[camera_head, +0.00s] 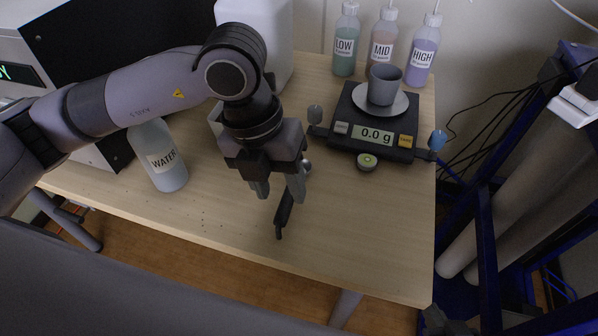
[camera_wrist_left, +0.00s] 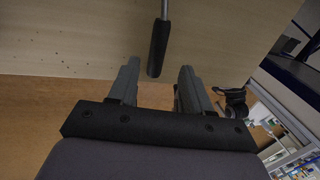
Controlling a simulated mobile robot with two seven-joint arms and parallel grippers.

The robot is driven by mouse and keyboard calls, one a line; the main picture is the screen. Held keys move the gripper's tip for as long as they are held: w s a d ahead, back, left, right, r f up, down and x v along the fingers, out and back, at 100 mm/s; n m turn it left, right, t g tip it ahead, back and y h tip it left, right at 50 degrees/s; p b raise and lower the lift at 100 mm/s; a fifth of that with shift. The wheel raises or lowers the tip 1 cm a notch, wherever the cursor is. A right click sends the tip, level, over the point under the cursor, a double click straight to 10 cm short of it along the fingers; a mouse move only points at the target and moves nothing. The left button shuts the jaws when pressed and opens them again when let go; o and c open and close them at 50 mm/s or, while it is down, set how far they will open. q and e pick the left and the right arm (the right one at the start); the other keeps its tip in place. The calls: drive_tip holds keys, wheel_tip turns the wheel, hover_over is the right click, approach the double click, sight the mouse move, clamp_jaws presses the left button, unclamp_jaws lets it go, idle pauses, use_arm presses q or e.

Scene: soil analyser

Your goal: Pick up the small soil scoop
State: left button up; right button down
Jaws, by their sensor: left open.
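The small soil scoop (camera_head: 284,209) lies on the wooden table; its black handle points toward the front edge and its metal end is partly hidden behind my gripper. In the left wrist view the black handle (camera_wrist_left: 158,48) shows with a thin metal shaft above it. My left gripper (camera_head: 280,192) is open and empty, pointing down over the scoop. In the left wrist view the handle's end lies between the lines of the two fingertips (camera_wrist_left: 158,70), with a gap on each side. I cannot tell the exact height above the handle. My right gripper is not seen.
A black scale (camera_head: 372,135) reading 0.0 g holds a grey cup (camera_head: 384,85). A WATER bottle (camera_head: 160,158) stands left of my gripper. LOW (camera_head: 345,45), MID (camera_head: 382,42) and HIGH (camera_head: 422,55) bottles stand at the back. The table's front right (camera_head: 370,240) is clear.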

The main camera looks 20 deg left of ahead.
sight(282, 209)
use_arm(q)
drive_tip(key=f, duration=0.2)
drive_tip(key=s+f, duration=0.1)
drive_tip(key=f, duration=0.2)
drive_tip(key=shift+d, duration=0.2)
drive_tip(key=shift+d+f, duration=0.1)
drive_tip(key=shift+f, duration=0.35)
clamp_jaws()
